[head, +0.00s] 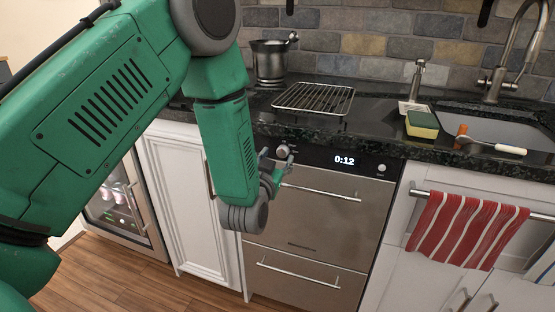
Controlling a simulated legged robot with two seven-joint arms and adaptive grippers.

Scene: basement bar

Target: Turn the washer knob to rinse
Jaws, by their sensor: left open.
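The washer (325,215) is a steel two-drawer unit set under the dark counter. Its black top panel shows a lit display (344,161) reading 0:12. A round knob (283,150) sits at the left of this panel, and a smaller round knob or button (381,168) sits at its right end. My left gripper (284,170) is open in front of the panel's left part, just below the left knob. Whether it touches the knob cannot be told. The knob's setting is too small to read. My right gripper is not in view.
On the counter are a wire rack (314,98), a metal pot (269,62), a soap dispenser (415,82), a sponge (422,124) and a brush (490,145) by the sink. A red striped towel (467,229) hangs right of the washer. A glass-door cooler (125,215) stands at left.

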